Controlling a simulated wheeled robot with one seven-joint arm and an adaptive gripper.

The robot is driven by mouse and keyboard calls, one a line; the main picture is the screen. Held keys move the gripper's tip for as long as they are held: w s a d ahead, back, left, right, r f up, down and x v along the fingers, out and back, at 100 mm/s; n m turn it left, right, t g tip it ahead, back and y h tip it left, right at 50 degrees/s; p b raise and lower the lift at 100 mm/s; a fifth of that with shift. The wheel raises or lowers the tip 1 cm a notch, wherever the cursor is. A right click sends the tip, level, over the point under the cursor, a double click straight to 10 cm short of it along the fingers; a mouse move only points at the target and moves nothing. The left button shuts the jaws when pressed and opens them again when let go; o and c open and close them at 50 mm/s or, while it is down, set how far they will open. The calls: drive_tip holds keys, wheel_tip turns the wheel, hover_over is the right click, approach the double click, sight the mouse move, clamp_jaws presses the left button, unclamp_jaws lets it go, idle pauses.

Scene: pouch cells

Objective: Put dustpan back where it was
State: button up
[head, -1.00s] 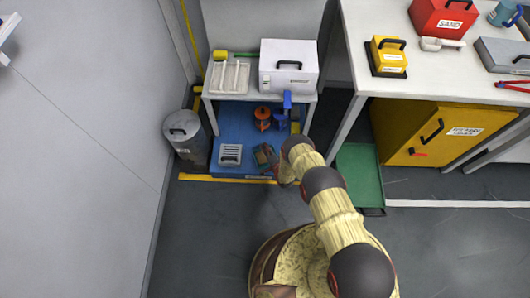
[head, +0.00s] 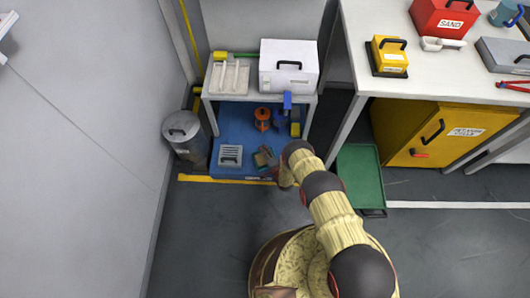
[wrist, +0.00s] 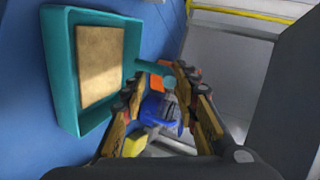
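The teal dustpan (wrist: 62,75) has a raised rim and a tan panel inside. In the wrist view it is on the left against a blue surface, its handle (wrist: 152,67) pointing right to my gripper (wrist: 162,75). My gripper's fingers stand apart, one on each side of the handle's end, with a visible gap; contact cannot be told. In the head view the dustpan (head: 264,158) is small at the front of the blue lower level, beside my gripper, which is partly hidden by my arm.
The blue lower level (head: 225,120) also holds a grey slotted item (head: 230,155), an orange item (head: 262,118) and blue items (head: 284,105). A white box (head: 289,66) stands above. A bin (head: 185,135) is left; a green tray (head: 360,178) lies right.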

drive_tip(key=shift+r, duration=0.1)
drive_tip(key=shift+s+d+r, duration=0.15)
drive_tip(key=shift+s, duration=0.1)
drive_tip(key=p+v, duration=0.4)
drive_tip(key=v, duration=0.7)
drive_tip(key=shift+s+p, duration=0.15)
drive_tip(key=shift+p, duration=0.25)
drive_tip(key=shift+r, duration=0.15)
